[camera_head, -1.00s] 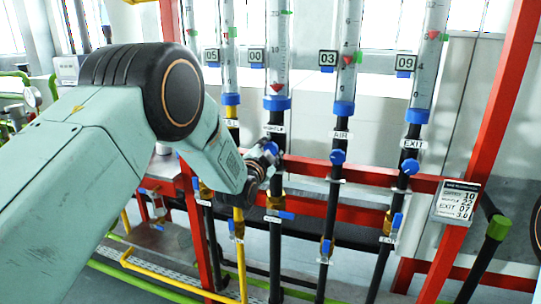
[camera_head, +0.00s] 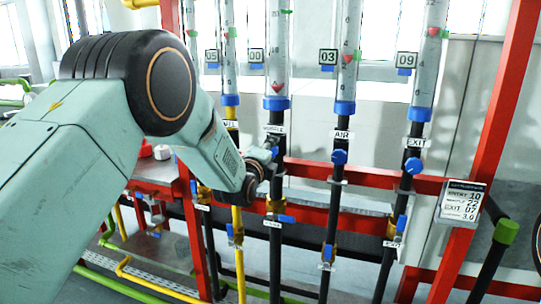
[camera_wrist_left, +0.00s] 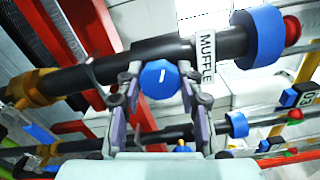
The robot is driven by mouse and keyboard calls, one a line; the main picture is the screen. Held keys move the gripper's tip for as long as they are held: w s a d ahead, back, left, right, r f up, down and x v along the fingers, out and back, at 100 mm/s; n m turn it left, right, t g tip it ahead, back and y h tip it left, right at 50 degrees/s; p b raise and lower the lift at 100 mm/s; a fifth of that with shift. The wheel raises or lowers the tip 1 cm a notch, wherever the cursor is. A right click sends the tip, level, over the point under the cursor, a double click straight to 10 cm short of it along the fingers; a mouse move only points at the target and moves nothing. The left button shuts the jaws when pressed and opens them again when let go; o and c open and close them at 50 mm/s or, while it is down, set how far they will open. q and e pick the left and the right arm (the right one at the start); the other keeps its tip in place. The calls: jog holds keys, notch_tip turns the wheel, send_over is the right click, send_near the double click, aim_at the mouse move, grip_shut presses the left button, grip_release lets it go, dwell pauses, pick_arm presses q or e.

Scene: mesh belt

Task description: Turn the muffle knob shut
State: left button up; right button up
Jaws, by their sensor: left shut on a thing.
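The muffle knob (camera_wrist_left: 160,79) is a round blue knob with a white mark, on a black pipe (camera_wrist_left: 110,62) beside the MUFFLE label (camera_wrist_left: 207,58) in the left wrist view. My left gripper (camera_wrist_left: 157,88) has its two fingers on either side of the knob and is shut on it. In the head view the left gripper (camera_head: 266,158) is at the muffle pipe, just below its label (camera_head: 274,129); my own wrist and fingers hide most of the knob there. My right gripper is not in view.
The AIR knob (camera_head: 339,157) and the EXIT knob (camera_head: 413,165) sit on pipes to the right. Red frame bars (camera_head: 310,168) run behind the pipes. A readout plate (camera_head: 461,202) hangs at the right. Blue-handled valves (camera_head: 286,219) sit lower down.

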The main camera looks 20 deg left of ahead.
pick_arm(q)
jog(key=m+b, duration=0.2)
jog(key=m, duration=0.4)
jog(key=shift+f, duration=0.1)
jog(key=m+b, duration=0.1)
jog(key=m, duration=0.2)
jog(key=shift+m, duration=0.4)
jog(key=shift+m+b, duration=0.3)
jog(key=shift+m, duration=1.3)
jog(key=o, duration=1.2)
jog(key=shift+s, duration=0.1)
jog(key=s, duration=1.1)
jog(key=shift+s+a, duration=0.25)
jog(key=shift+s, duration=0.15)
